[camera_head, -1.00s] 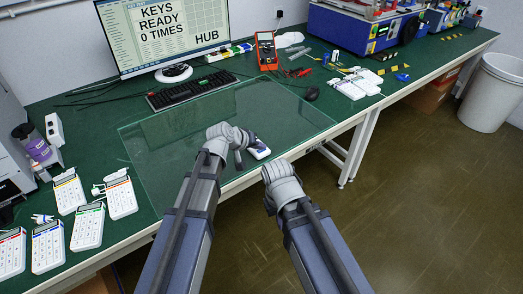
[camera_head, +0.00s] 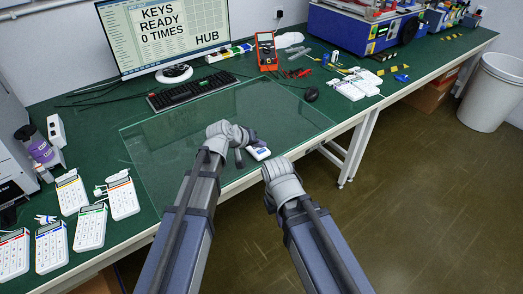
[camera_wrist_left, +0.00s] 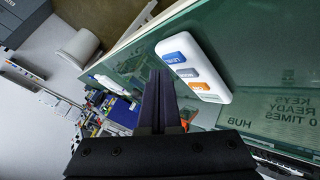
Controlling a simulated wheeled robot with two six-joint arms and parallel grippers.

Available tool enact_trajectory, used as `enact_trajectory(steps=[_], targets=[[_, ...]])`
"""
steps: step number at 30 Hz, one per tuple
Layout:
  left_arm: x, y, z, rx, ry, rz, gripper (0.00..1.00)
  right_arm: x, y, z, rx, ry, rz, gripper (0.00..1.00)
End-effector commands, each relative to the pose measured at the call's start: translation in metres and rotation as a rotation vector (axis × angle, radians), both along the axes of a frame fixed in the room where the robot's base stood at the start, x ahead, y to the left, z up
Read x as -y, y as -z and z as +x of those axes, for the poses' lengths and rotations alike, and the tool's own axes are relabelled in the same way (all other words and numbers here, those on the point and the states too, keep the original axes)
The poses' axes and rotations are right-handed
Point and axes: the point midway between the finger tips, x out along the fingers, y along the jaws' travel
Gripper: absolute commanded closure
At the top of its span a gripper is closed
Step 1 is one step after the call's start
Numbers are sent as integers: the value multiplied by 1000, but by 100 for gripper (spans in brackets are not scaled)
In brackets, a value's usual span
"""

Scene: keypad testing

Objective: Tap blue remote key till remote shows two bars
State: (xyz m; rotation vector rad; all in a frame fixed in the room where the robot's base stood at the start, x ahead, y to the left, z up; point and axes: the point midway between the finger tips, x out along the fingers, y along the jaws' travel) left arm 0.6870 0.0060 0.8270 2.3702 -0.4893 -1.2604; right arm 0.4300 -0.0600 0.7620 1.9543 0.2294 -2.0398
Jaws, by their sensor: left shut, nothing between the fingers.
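The white remote (camera_head: 259,153) lies on the glass mat near the table's front edge, partly hidden by my left gripper in the head view. In the left wrist view the remote (camera_wrist_left: 212,68) shows a blue key (camera_wrist_left: 174,57), a grey key (camera_wrist_left: 187,73) and an orange key (camera_wrist_left: 199,86). I see no bars on the part in view. My left gripper (camera_head: 238,160) is shut and empty beside the remote; its fingertips (camera_wrist_left: 160,73) appear close to the blue key. I cannot tell whether they touch.
The monitor (camera_head: 165,32) reads "KEYS READY 0 TIMES HUB". Several white keypads (camera_head: 90,228) lie at the left. A keyboard (camera_head: 191,90), red meter (camera_head: 266,50) and mouse (camera_head: 312,94) stand behind. The glass mat (camera_head: 160,150) is otherwise clear.

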Motion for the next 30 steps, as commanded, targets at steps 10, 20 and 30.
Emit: enact_trajectory(steps=[10, 20, 30], targets=[[0, -26, 0, 0, 0, 0, 100, 0, -26, 0, 0, 0, 0, 100], [0, -52, 0, 0, 0, 0, 100, 0, -52, 0, 0, 0, 0, 100], [0, -50, 0, 0, 0, 0, 100, 0, -50, 0, 0, 0, 0, 100]])
